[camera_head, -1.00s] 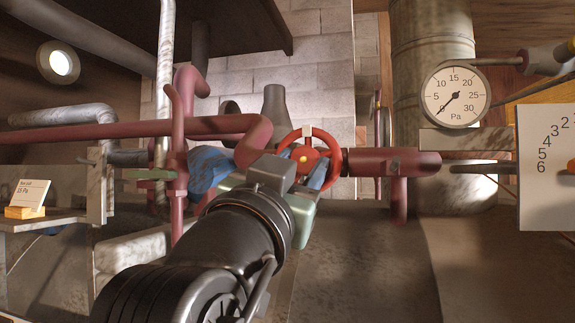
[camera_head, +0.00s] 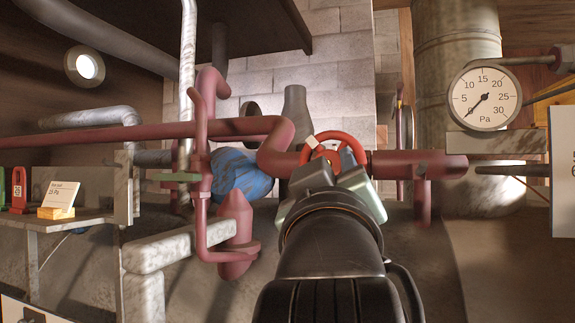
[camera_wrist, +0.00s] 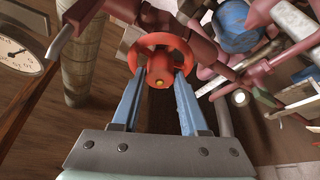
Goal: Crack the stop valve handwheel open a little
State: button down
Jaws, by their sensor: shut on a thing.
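My gripper (camera_wrist: 160,78) is shut on the wheel, one finger on each side of the hub; exact contact points are hard to see. In the head view my gripper (camera_head: 335,172) covers the wheel's lower part. The pressure gauge (camera_head: 485,98) needle points close to 0 Pa.
A blue pipe part (camera_head: 240,175) and red pipes (camera_head: 272,145) lie left of my gripper. A card reading 15 Pa (camera_head: 61,195) stands on a shelf at the left. A numbered board (camera_head: 563,170) is cut off at the right edge.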

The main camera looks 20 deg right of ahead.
jog(key=shift+s+r+n+y, duration=0.1)
jog(key=shift+n+y, duration=0.5)
jog(key=shift+n, duration=0.9)
jog(key=shift+c, duration=2.2)
grip_release()
